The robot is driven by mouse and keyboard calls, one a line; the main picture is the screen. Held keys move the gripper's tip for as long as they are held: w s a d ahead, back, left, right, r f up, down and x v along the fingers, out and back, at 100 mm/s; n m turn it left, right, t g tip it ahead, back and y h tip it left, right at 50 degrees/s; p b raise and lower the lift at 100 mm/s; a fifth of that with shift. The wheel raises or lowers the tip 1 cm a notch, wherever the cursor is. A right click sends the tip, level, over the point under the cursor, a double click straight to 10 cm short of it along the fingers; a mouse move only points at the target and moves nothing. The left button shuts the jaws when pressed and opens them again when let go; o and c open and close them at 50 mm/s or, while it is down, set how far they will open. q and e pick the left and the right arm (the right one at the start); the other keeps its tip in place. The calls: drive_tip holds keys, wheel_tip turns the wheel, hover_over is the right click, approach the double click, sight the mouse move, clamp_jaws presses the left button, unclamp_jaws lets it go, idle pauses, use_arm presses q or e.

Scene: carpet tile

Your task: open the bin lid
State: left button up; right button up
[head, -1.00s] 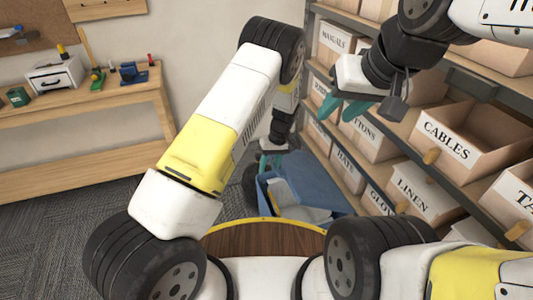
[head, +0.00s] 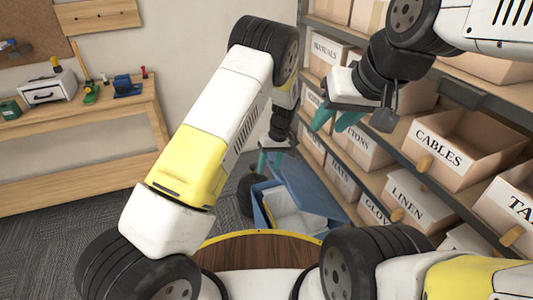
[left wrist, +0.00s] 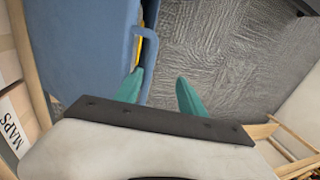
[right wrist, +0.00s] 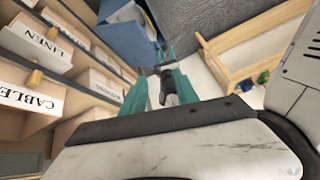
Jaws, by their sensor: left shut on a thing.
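The blue bin (head: 262,208) stands on the floor beyond my base, beside the shelving. Its blue lid (head: 315,186) is tilted up toward the shelf, and pale contents (head: 287,207) show in the opening. My left gripper (head: 271,160) is at the bin's far left side. My right gripper (head: 333,120) is open and empty, raised before the shelf.
Shelving with labelled boxes, such as the CABLES box (head: 445,150), rises close on the right. A wooden workbench (head: 80,165) with tools stands at the back left. Carpet floor (head: 60,245) is free at left.

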use_arm(q)
drive_tip(key=shift+a, duration=0.3)
use_arm(e)
drive_tip(key=shift+c, duration=0.5)
